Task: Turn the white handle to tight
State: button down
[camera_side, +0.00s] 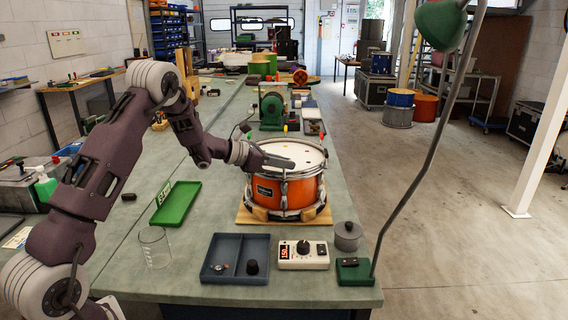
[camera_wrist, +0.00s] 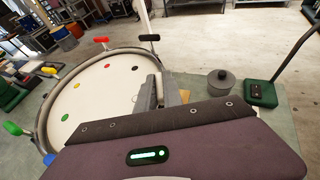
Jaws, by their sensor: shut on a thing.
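An orange drum (camera_side: 285,194) with a white head stands on a wooden base on the bench. Coloured handles sit around its rim; in the wrist view I see a red one (camera_wrist: 100,40), a yellow one (camera_wrist: 48,70), a black one (camera_wrist: 149,37), a green one (camera_wrist: 12,128) and a blue one (camera_wrist: 49,159). My gripper (camera_side: 287,164) is at the near side of the drum's rim; its fingers also show in the wrist view (camera_wrist: 160,90). It is shut on the white handle, a pale piece (camera_wrist: 159,86) mostly hidden by the fingers. How far the handle is turned cannot be seen.
In front of the drum are a dark tray (camera_side: 235,280) with small parts, a meter box (camera_side: 303,256), a grey lidded pot (camera_side: 347,236) and a lamp (camera_side: 355,271) with a tall bent arm. A green tray (camera_side: 176,204) and a glass beaker (camera_side: 155,247) stand left.

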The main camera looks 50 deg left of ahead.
jog(key=m+g+h, duration=0.1)
jog(key=m+h, duration=0.2)
jog(key=shift+w+a+g, duration=0.1)
jog(key=shift+a+g, duration=0.05)
jog(key=shift+g, duration=0.25)
jog(key=shift+r+m+g+h, duration=0.1)
jog(key=shift+m+g+h, duration=0.4)
jog(key=shift+m+h, duration=0.3)
jog(key=c, duration=1.5)
grip_release()
jog(key=v, duration=0.7)
